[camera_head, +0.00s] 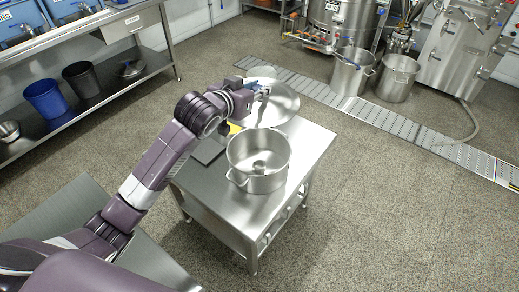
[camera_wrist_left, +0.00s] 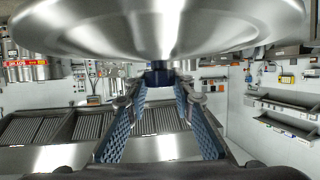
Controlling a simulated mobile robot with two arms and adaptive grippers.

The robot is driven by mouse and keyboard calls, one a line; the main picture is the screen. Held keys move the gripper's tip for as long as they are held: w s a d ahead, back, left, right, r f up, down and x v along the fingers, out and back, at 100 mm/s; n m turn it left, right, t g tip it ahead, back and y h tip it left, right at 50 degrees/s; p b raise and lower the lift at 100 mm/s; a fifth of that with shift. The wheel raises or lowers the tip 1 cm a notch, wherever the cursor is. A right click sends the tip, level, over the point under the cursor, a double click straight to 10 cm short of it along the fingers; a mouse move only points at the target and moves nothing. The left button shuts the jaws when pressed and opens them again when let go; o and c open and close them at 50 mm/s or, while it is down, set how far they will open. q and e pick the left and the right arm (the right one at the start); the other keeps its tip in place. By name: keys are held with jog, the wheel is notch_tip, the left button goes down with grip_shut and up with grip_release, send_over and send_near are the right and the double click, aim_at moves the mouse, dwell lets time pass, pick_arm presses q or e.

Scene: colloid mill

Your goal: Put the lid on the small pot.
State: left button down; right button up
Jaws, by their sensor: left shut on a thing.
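The small pot (camera_head: 240,168) is a steel pot with side handles. It stands open on the steel table, and a small metal shape shows inside it. The round steel lid (camera_head: 284,108) is beyond the pot, at the table's far end. My left gripper (camera_head: 262,91) is at the lid and shut on its dark knob. In the left wrist view the lid (camera_wrist_left: 160,25) fills the top, with its knob between the blue-padded fingers of the left gripper (camera_wrist_left: 159,78). The lid is apart from the pot. My right gripper is not in view.
The steel table (camera_head: 215,205) has bare top around the pot. A dark flat item (camera_head: 208,150) lies on it, left of the pot. Two large steel pots (camera_head: 350,72) (camera_head: 398,78) stand on the floor at the back. A bench with bins (camera_head: 46,98) is at left.

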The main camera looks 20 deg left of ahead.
pick_arm(q)
jog(key=shift+w+r, duration=0.35)
jog(key=shift+r, duration=0.15)
notch_tip(320, 180, down, 20)
jog(key=shift+r+b, duration=0.15)
jog(key=shift+b, duration=0.2)
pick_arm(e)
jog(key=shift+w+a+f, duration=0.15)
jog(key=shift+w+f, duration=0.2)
pick_arm(q)
jog(key=shift+w+f+b, duration=0.1)
jog(key=shift+f+b, duration=0.2)
jog(key=shift+f, duration=0.3)
jog(key=c, duration=1.7)
grip_release()
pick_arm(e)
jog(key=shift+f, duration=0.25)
pick_arm(q)
jog(key=shift+o, duration=0.2)
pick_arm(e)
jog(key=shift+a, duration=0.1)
